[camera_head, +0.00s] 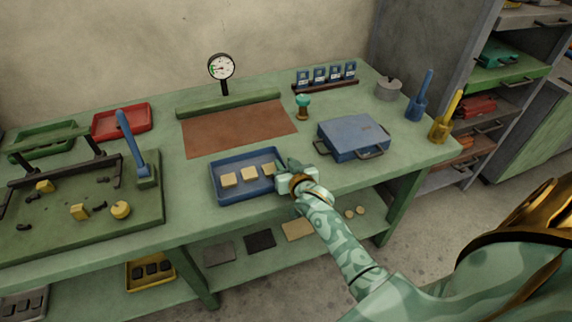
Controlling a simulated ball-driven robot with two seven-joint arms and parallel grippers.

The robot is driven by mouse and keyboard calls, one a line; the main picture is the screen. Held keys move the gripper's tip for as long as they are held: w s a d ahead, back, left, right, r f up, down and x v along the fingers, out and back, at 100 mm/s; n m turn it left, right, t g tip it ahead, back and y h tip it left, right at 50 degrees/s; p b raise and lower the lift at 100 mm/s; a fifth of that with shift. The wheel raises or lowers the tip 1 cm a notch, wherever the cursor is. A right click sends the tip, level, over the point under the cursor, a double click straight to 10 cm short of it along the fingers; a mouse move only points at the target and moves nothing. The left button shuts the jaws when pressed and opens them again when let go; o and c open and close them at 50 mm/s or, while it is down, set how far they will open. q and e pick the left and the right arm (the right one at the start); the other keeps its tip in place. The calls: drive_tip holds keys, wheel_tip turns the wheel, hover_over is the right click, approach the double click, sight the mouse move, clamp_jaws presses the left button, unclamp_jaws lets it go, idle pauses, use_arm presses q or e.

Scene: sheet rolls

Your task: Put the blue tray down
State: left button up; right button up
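The blue tray (216,187) is near the front edge of the green workbench, level, with several pale tan blocks (249,174) in it. It looks to be at or just above the bench top; I cannot tell if there is a gap beneath it. My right gripper (284,165) is at the tray's right end, its fingers over the right rim, and it looks shut on that rim. The gripper hides that end of the tray and part of the rightmost block. My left gripper is not in view.
A blue case (352,137) stands close right of the gripper, with a teal-knobbed stamp (303,106) behind. A brown mat (238,130) lies behind the tray. A green fixture board (130,205) with a blue lever (130,140) is to the left. The workbench (190,216) has a narrow bare front strip.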

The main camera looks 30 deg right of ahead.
drive_tip(key=shift+r, duration=0.1)
drive_tip(key=shift+s+a+r, duration=0.1)
drive_tip(key=shift+s+r, duration=0.05)
drive_tip(key=shift+s, duration=0.1)
drive_tip(key=p+v, duration=0.4)
drive_tip(key=v, duration=0.6)
drive_tip(key=s+a+f+n+g+y, duration=0.2)
drive_tip(key=s+a+f+g, duration=0.2)
drive_tip(key=s+f, duration=0.8)
drive_tip(key=s+a+f+n+g+y, duration=0.15)
drive_tip(key=s+a+f+g, duration=0.25)
drive_tip(key=s+f, duration=0.8)
drive_tip(key=s+f+n+g, duration=0.1)
drive_tip(key=s+f+g, duration=0.1)
drive_tip(key=s+f, duration=0.2)
drive_tip(key=s+d+f+n+g, duration=0.1)
drive_tip(key=s+f, duration=0.2)
drive_tip(key=s, duration=0.6)
drive_tip(key=s+d+f+n+g, duration=0.1)
drive_tip(key=s+f+g, duration=0.1)
drive_tip(key=s+f, duration=0.2)
drive_tip(key=s, duration=0.3)
drive_tip(key=shift+s+f+g, duration=0.3)
drive_tip(key=shift+s+f, duration=0.05)
drive_tip(key=shift+f, duration=0.05)
drive_tip(key=shift+w+a+n, duration=0.1)
drive_tip(key=shift+a+n, duration=0.05)
drive_tip(key=shift+n, duration=0.1)
